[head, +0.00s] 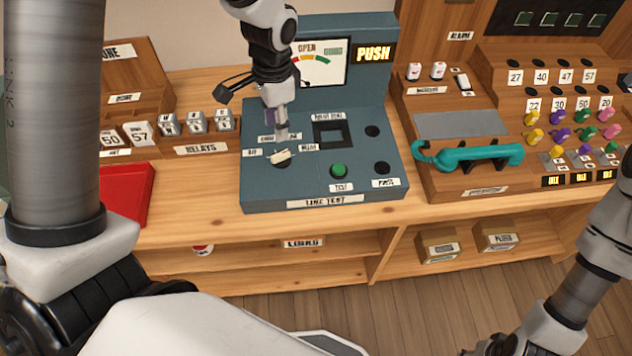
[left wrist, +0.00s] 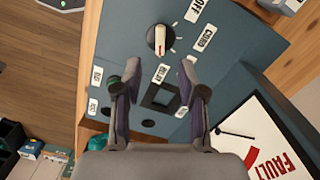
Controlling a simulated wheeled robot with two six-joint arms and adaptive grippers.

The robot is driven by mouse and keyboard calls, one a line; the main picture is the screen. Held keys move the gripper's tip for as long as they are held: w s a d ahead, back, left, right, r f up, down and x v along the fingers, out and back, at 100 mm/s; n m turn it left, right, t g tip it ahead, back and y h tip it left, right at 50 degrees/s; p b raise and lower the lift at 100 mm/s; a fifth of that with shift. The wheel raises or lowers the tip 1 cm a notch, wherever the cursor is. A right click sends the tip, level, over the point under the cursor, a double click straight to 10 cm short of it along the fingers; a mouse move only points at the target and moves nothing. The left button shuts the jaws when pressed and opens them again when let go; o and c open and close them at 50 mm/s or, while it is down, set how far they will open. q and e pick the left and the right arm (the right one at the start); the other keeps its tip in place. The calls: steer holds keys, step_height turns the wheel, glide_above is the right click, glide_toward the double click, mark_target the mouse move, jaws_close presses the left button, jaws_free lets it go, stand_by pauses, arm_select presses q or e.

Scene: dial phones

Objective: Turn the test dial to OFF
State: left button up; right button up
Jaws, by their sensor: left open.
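The test dial (head: 281,158) is a dark round knob with a white pointer on the blue-grey line test panel (head: 228,183). It also shows in the left wrist view (left wrist: 160,40), where its red-marked end faces roughly toward the RELAY label (left wrist: 160,73). The OFF label (head: 253,152) is left of the dial; it also shows in the left wrist view (left wrist: 195,10). My left gripper (head: 281,138) is over the panel close to the dial, partly covering labels behind it. In the left wrist view its fingers (left wrist: 158,75) are apart and empty, with the dial beyond the tips.
The green TEST button (head: 339,171) and dark PASS button (head: 382,168) are right of the dial. A teal handset (head: 470,157) lies on the right, relays (head: 195,122) and a red tray (head: 140,190) on the left.

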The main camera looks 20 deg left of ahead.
mark_target(284, 152)
arm_select(q)
steer(key=shift+w+d+f+t+b, duration=0.15)
steer(key=shift+d+f+b, duration=0.1)
steer(key=shift+f+b, duration=0.2)
steer(key=shift+w+d+f+t+b, duration=0.15)
steer(key=shift+d+f+b, duration=0.1)
steer(key=shift+f+b, duration=0.15)
steer(key=shift+a+f, duration=0.25)
steer(key=shift+f, duration=0.4)
steer(key=shift+a+f, duration=0.2)
steer(key=shift+f, duration=0.4)
steer(key=f, duration=0.4)
steer(key=shift+d, duration=0.3)
steer(key=shift+f, duration=0.35)
steer(key=shift+a+f, duration=0.1)
steer(key=shift+a, duration=0.05)
jaws_close()
arm_select(e)
steer(key=f, duration=0.3)
steer(key=shift+s+d, duration=0.15)
steer(key=shift+d, duration=0.15)
